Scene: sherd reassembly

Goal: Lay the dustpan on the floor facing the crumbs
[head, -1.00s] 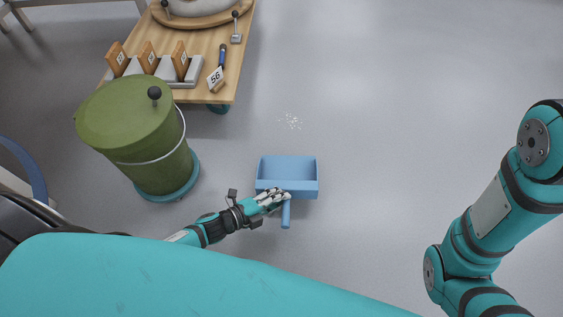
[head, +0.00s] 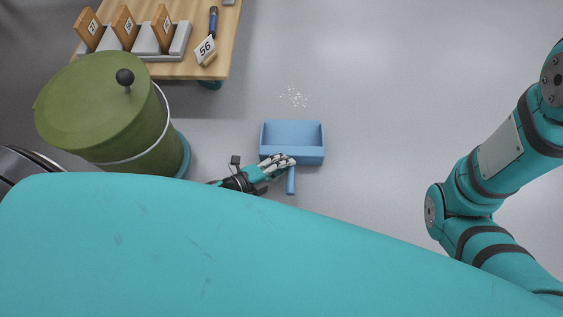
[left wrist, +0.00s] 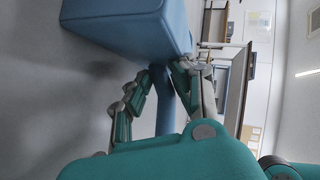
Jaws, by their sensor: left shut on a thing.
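The blue dustpan (head: 292,134) is in the middle of the head view, with its handle (head: 291,182) towards me and its open side towards the crumbs. My left gripper (head: 281,162) is shut on the handle close to the pan. In the left wrist view, the fingers (left wrist: 160,85) are on both sides of the blue handle, and the pan (left wrist: 135,22) is beyond them. The white crumbs (head: 294,96) lie on the floor a little beyond the pan. I cannot tell whether the dustpan touches the floor. My right gripper is not in view.
A green lidded bin (head: 105,110) stands at the left. A wooden cart (head: 185,66) with numbered tags and wooden pieces is behind it. The floor (head: 400,90) to the right of the crumbs is clear. My right arm is at the right edge.

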